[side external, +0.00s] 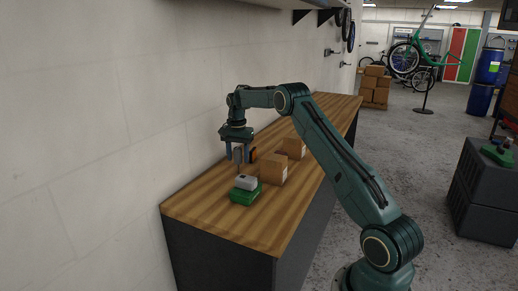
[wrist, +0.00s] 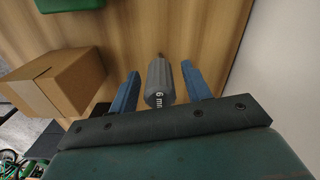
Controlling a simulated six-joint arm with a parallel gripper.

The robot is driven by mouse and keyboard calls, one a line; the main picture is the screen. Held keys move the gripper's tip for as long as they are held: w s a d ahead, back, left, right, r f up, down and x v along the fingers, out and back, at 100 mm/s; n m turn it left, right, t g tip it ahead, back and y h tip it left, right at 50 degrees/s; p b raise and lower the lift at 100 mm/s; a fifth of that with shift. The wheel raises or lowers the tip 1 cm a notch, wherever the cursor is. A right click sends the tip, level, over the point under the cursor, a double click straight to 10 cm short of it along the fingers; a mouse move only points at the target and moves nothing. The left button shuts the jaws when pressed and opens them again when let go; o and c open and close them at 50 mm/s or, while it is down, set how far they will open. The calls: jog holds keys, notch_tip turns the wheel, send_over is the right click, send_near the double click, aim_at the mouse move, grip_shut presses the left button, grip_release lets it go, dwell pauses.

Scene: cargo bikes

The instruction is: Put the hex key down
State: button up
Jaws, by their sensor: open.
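The hex key (wrist: 160,84) has a grey handle marked "6 mm". In the wrist view it stands between the two blue fingers of my gripper (wrist: 160,69), with a visible gap on each side. My gripper is open. In the side external view my gripper (side external: 239,159) points down over the wooden bench (side external: 231,225), with the grey handle (side external: 238,154) between its fingers. I cannot tell whether the tip of the hex key touches anything.
A green box (side external: 244,197) with a pale grey top part (side external: 245,183) sits just in front of my gripper. The near bench end is clear.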

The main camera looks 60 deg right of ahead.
notch_tip(320, 180, up, 11)
jog(key=shift+r, duration=0.15)
dwell(0.4)
dwell(0.5)
jog(key=shift+a+r, duration=0.35)
jog(key=shift+r, duration=0.05)
jog(key=s+a+r+n+t, duration=0.1)
jog(key=s+a+r+n, duration=0.45)
jog(key=a, duration=0.55)
jog(key=s+a+r+n+t, duration=0.25)
jog(key=s+a+r, duration=0.35)
jog(key=a+r, duration=0.3)
jog(key=s+a+f+n, duration=0.2)
jog(key=s+a+f, duration=0.1)
jog(key=s, duration=0.4)
jog(key=s+a+f+n+t, duration=0.1)
jog(key=s+a+f+n, duration=0.2)
jog(key=s+a, duration=0.3)
jog(key=s+a+f+n+t, duration=0.1)
jog(key=s+a+f, duration=0.3)
jog(key=s, duration=0.5)
jog(key=shift+s+a+f+n, duration=0.15)
jog(key=shift+s+n, duration=0.2)
jog(key=shift+n, duration=0.55)
